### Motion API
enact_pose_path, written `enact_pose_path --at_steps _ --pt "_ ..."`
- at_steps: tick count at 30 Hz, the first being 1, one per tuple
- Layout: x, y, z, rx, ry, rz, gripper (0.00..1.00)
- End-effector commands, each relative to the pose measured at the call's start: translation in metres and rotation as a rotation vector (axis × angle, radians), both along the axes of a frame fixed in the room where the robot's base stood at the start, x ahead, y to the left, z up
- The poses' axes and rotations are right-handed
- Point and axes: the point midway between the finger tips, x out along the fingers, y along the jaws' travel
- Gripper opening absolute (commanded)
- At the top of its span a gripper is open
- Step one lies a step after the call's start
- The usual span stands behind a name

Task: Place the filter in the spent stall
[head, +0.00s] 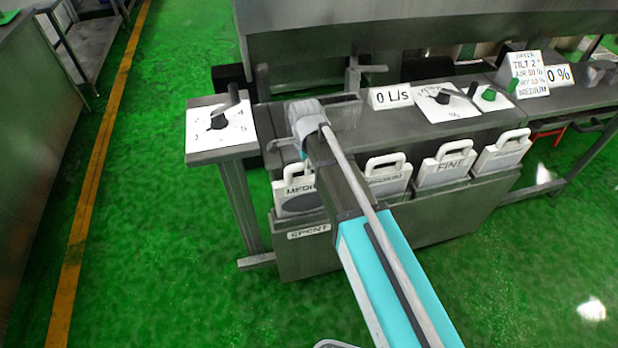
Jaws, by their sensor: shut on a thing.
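A white filter plate (292,189) labelled MEDIUM, with a loop handle on top, stands upright at the left end of the rack, above the SPENT label (309,231). Its lower part is inside or behind the rack front, and my arm covers its right side. My gripper (303,155) points down at the handle, mostly hidden behind my wrist and arm. It is shut on the filter's handle, though the fingertips themselves are hard to see. I cannot tell whether the filter rests on the stall's bottom.
More white filters stand to the right in the rack (420,228), including one labelled FINE (444,168). A dial panel (218,128) on a post stands left of the rack. Knobs and a 0 L/s display (391,97) sit on the ledge above. Green floor is clear at left.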

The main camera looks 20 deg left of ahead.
Motion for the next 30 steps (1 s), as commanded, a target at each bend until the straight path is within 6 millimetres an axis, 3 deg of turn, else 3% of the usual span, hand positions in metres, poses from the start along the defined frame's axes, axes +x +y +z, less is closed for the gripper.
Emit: enact_pose_path --at_steps 13,30 --pt "0.000 0.000 -0.003 0.000 0.000 0.001 0.00" --pt "0.000 0.001 -0.038 0.000 0.000 0.001 0.00"
